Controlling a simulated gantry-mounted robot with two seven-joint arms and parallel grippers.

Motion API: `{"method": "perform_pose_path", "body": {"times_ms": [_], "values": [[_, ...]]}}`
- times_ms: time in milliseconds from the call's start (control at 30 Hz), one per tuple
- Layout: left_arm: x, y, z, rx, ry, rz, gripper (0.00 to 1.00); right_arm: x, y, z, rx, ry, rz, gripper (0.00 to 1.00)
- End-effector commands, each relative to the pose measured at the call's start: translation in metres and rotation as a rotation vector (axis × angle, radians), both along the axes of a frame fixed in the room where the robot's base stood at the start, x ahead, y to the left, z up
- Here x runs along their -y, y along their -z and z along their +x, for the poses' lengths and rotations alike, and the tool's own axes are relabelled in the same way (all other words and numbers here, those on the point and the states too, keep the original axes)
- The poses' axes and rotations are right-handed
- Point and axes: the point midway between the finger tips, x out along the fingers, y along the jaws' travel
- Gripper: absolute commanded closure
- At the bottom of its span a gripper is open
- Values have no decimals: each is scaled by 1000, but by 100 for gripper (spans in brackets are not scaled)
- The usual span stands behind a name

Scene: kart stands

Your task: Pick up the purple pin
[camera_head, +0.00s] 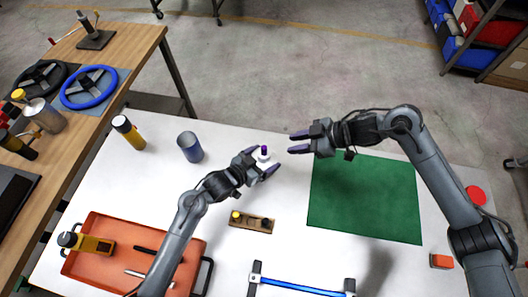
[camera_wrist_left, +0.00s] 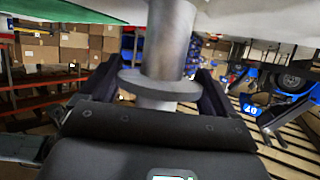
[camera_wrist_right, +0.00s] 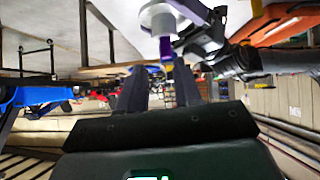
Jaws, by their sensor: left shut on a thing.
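The purple pin (camera_head: 264,150) has a purple end and a pale grey round flanged body. It is between the fingers of my left gripper (camera_head: 262,164), above the white table. The left wrist view shows those fingers (camera_wrist_left: 155,90) around its thick grey shaft and flange (camera_wrist_left: 160,84). My right gripper (camera_head: 298,142) is open and empty, a little right of the pin. In the right wrist view, the purple end (camera_wrist_right: 167,48) and pale disc (camera_wrist_right: 166,19) appear beyond and above the right fingers (camera_wrist_right: 161,88), apart from them.
A wooden block (camera_head: 261,224) with a yellow knob lies in front of my left gripper. An orange tray (camera_head: 100,226) is front left; a green mat (camera_head: 365,198) lies right. A blue bar (camera_head: 302,287) lies in front.

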Motion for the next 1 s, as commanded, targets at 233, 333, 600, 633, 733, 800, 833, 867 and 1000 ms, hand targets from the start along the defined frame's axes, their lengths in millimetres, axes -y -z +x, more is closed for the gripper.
{"method": "perform_pose_path", "body": {"times_ms": [233, 333, 600, 633, 733, 800, 833, 867, 1000], "values": [[0, 0, 0, -1, 0, 1, 56, -12, -50, 60, 381, 109, -26, 66], [0, 1, 0, -1, 0, 1, 56, -27, -82, 76, 545, 188, -7, 66], [0, 0, 0, 0, 0, 0, 56, -53, -122, 59, 708, 515, 117, 66], [0, 0, 0, 0, 0, 0, 56, -52, -122, 53, 696, 558, 134, 66], [0, 0, 0, 0, 0, 0, 56, -48, -113, 29, 620, 704, 191, 66], [0, 0, 0, 0, 0, 0, 56, -43, -102, 12, 546, 790, 227, 66], [0, 0, 0, 0, 0, 0, 56, -41, -96, 4, 512, 823, 240, 66], [0, 0, 0, 0, 0, 0, 56, -40, -90, -3, 477, 853, 253, 66], [0, 0, 0, 0, 0, 0, 56, -39, -62, -35, 334, 945, 308, 66]]}}
